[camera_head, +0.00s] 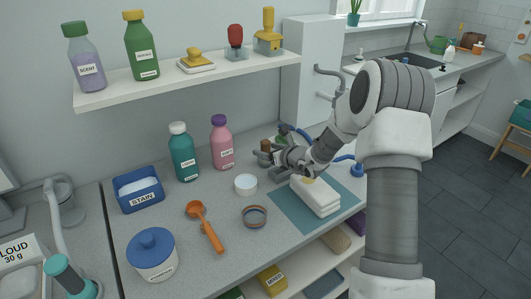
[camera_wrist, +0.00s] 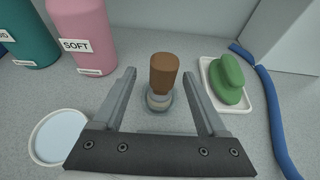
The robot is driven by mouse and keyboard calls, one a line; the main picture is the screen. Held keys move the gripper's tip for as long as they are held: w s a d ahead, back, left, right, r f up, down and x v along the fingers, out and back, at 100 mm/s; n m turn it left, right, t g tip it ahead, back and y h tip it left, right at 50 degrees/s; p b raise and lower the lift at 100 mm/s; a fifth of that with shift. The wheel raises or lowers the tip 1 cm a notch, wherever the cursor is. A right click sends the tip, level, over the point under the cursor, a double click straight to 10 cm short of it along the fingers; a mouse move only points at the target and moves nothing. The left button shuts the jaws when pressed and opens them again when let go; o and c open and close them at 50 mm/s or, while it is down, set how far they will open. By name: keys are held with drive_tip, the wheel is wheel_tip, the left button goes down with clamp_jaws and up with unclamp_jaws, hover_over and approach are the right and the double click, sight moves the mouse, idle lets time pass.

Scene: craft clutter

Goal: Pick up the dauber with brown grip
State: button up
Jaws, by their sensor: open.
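The dauber with brown grip (camera_wrist: 163,75) stands upright on the grey counter in the wrist view, with a pale grey lower part below the grip. It sits between and slightly beyond the two fingers of my gripper (camera_wrist: 164,76), which is open and apart from it on both sides. In the head view the brown grip (camera_head: 265,146) shows just left of my gripper (camera_head: 272,166), at the back of the counter. The lower part of the dauber is mostly hidden there by my gripper.
A pink bottle (camera_wrist: 82,35) and a teal bottle (camera_wrist: 28,35) stand left of my gripper. A green-handled block on a white tray (camera_wrist: 228,80) and a blue hose (camera_wrist: 275,110) lie to its right. A white round dish (camera_wrist: 60,137) is near left. A shelf (camera_head: 190,80) hangs above.

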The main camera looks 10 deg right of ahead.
sight(261, 145)
drive_tip(key=shift+r+x, duration=0.15)
drive_tip(key=shift+x, duration=1.05)
drive_tip(key=shift+r+x, duration=0.2)
drive_tip(key=shift+x, duration=0.95)
drive_tip(key=shift+w, duration=0.2)
drive_tip(key=shift+c, duration=0.2)
drive_tip(key=shift+d, duration=0.1)
clamp_jaws()
